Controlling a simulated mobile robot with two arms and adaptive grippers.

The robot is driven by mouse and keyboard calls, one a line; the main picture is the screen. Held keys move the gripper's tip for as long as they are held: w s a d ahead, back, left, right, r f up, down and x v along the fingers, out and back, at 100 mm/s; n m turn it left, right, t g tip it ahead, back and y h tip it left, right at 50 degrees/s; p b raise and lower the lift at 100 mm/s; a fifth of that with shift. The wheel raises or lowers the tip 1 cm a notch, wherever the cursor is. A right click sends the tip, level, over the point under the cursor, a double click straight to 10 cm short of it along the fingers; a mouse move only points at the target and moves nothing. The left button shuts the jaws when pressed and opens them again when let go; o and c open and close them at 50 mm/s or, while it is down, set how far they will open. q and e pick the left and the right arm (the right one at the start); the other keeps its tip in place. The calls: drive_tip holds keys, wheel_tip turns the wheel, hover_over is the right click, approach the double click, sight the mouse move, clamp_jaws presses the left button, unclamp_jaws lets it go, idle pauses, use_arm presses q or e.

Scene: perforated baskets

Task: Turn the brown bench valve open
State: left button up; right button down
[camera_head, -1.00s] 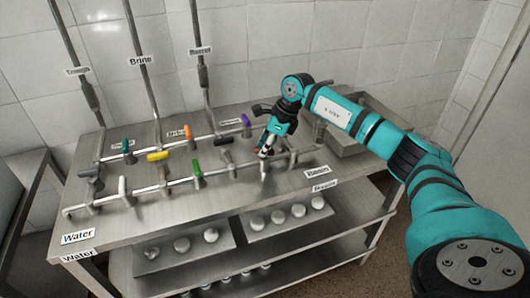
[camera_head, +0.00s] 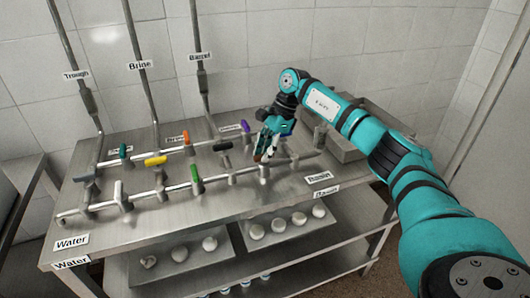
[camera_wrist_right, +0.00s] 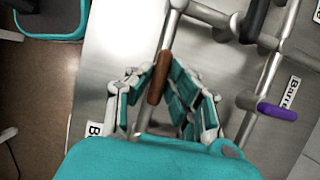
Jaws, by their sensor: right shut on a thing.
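The brown valve handle (camera_wrist_right: 160,78) shows in the right wrist view between the fingers of my right gripper (camera_wrist_right: 168,90). The handle points nearly up and down in that view, roughly in line with the grey pipe piece (camera_wrist_right: 171,30) above it. In the head view my right gripper (camera_head: 267,150) reaches down onto the right end of the bench pipework. Only a small brown bit of the handle (camera_head: 257,158) shows there, and the fingers hide the rest. The gripper is shut on the handle. My left gripper is in neither view.
Other valve handles stand close by on the pipes: black (camera_head: 222,146), purple (camera_head: 245,127), green (camera_head: 195,174), orange (camera_head: 186,137) and yellow (camera_head: 155,161). A metal basin (camera_head: 345,146) is behind my right arm. Bare bench top (camera_head: 285,184) lies in front of the gripper.

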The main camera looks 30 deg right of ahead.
idle(0.3)
drive_tip(key=c, duration=1.3)
unclamp_jaws()
drive_tip(key=shift+o, duration=0.2)
drive_tip(key=shift+d+r, duration=0.1)
drive_tip(key=v, duration=1.1)
drive_tip(key=shift+d+r, duration=0.25)
drive_tip(key=shift+r, duration=0.1)
